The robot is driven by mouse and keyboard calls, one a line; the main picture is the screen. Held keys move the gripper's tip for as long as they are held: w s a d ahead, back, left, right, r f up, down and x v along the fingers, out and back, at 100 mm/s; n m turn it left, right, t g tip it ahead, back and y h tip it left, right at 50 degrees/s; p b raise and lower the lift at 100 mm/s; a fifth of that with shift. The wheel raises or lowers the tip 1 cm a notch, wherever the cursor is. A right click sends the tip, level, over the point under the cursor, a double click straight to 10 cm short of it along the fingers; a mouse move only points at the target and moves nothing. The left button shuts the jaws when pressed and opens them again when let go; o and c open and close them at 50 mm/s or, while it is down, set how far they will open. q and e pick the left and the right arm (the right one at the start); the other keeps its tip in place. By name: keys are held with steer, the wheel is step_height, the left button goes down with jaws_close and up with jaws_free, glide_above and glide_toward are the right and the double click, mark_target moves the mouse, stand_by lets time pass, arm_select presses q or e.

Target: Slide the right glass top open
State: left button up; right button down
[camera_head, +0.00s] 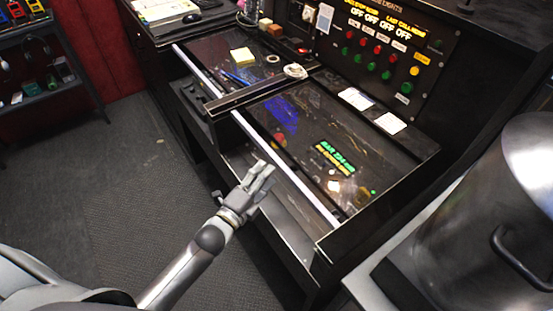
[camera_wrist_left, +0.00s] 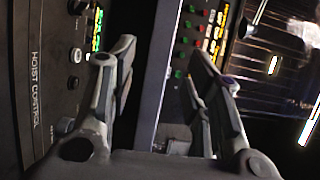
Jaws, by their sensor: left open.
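The right glass top (camera_head: 310,118) is a dark, glossy pane on the console, with a long pale metal bar (camera_head: 300,185) along its front edge. Coloured lights and green lettering show through or on it. My left gripper (camera_head: 266,174) is just in front of the middle of that bar, fingers pointing toward it; whether they touch cannot be told. In the left wrist view my left gripper (camera_wrist_left: 160,80) is open, its fingers apart, with a grey panel edge between them in the picture. My right gripper is not in view.
White cards (camera_head: 390,123) lie behind the right glass. A button panel (camera_head: 385,50) stands behind. A large metal drum (camera_head: 490,210) is at right. Open floor (camera_head: 130,180) lies left.

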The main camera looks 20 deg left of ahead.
mark_target(275, 164)
arm_select(q)
steer(key=x, duration=0.7)
steer(key=shift+p, duration=0.35)
steer(key=shift+f, duration=0.1)
jaws_close()
